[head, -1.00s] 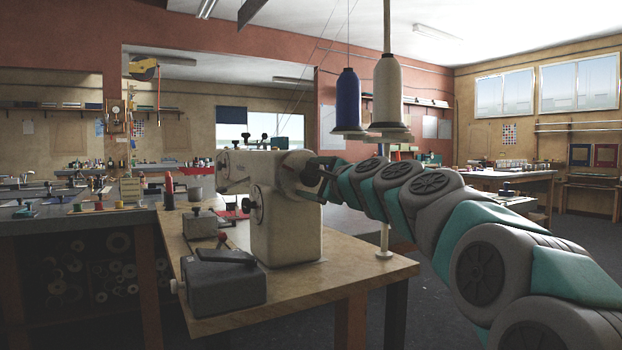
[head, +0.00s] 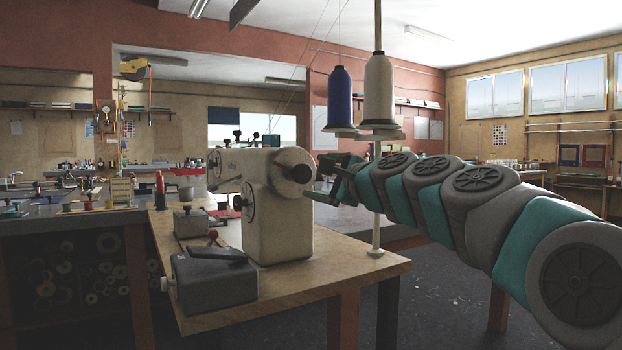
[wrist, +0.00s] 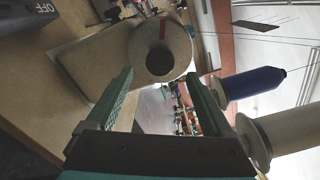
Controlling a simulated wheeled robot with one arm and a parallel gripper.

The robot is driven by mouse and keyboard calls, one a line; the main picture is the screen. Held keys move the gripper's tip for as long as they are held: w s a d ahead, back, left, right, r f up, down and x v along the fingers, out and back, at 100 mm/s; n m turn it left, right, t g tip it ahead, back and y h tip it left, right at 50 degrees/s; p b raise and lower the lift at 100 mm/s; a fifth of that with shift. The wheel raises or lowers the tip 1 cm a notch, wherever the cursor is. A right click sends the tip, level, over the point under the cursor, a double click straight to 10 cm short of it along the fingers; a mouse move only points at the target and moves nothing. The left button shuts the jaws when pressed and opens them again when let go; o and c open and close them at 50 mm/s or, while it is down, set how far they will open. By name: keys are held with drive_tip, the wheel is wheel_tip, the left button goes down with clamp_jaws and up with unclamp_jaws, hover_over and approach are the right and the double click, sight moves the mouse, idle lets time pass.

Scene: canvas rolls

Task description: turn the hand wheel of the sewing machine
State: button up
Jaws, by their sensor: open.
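The cream sewing machine (head: 275,225) stands upright on a wooden table in the head view. Its round hand wheel (head: 284,166) is at the near right end, with a dark hub at its centre. In the wrist view the wheel (wrist: 140,42) faces me, with a red mark on its rim above the dark hub. My gripper (head: 322,178) is just right of the wheel, open and empty. In the wrist view the gripper's fingers (wrist: 160,82) are spread, with the hub lying ahead between them. A gap shows between the fingers and the wheel.
A grey box (head: 212,282) sits at the table's front left. A blue thread cone (head: 339,97) and a cream cone (head: 378,90) stand above my arm; both are close beside one finger in the wrist view.

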drive_tip(key=shift+s+d, duration=0.15)
drive_tip(key=shift+s, duration=0.1)
